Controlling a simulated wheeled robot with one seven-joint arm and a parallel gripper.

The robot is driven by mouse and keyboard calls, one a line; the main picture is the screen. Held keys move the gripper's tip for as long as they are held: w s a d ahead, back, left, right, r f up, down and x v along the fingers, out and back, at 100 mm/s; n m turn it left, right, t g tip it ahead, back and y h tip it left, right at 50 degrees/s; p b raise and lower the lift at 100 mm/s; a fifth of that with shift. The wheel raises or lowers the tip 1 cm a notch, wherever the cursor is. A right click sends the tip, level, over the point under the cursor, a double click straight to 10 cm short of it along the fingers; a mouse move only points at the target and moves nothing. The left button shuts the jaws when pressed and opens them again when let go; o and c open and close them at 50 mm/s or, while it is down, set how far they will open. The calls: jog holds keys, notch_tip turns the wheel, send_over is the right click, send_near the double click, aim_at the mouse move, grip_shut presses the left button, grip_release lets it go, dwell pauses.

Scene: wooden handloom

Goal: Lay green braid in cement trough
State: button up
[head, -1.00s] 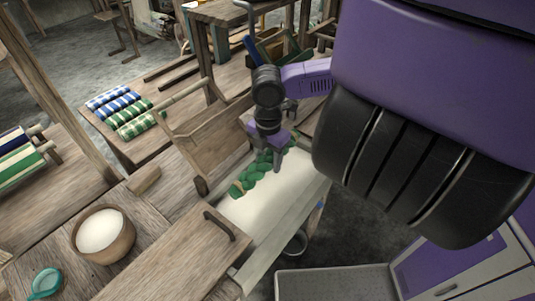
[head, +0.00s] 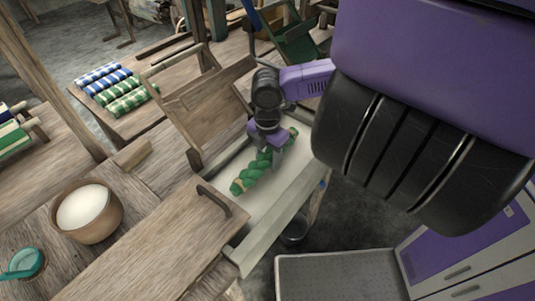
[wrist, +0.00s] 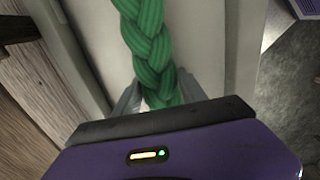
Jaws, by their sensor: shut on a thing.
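The green braid (head: 248,179) is a thick plaited length. It lies lengthwise over the pale trough (head: 272,218), between the trough's long sides in the head view. My gripper (head: 271,158) points down and is shut on the braid near its middle. In the wrist view the braid (wrist: 150,45) runs up from between the two grey fingers (wrist: 158,92), above the trough's light inner surface (wrist: 190,50). I cannot tell whether the braid touches the trough floor. The part under my gripper is hidden.
A tilted wooden panel (head: 205,105) stands beside the trough's far left side. A wooden board with a dark handle (head: 222,200) lies at its near left. Rolled cloths (head: 118,90) lie behind.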

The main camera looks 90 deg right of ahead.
jog(key=shift+f, duration=0.85)
jog(key=o, duration=1.2)
notch_tip(320, 180, up, 8)
jog(key=shift+f, duration=0.1)
